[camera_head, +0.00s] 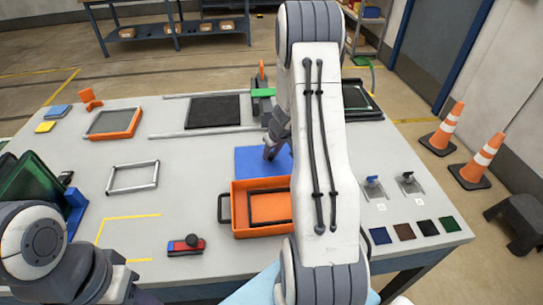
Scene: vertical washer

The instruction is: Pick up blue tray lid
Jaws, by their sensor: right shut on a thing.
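The blue tray lid (252,162) is a flat blue square just behind the orange tray (262,232). My right gripper (271,152) reaches down at the lid's right part, and its fingers are shut on the lid. The right arm hides some of the area to the lid's right. I cannot tell whether the lid is raised off the table. My left arm is at the lower left. The dark end of it (105,280) is low over the table, and its fingers do not show clearly.
An orange-edged tray (113,124) and a metal frame (133,178) lie on the left. A dark panel (213,110) lies between rails behind the lid. A red-and-black device (186,246) is at the front. Two small fixtures and several colored squares are on the right. Traffic cones (443,130) stand on the floor.

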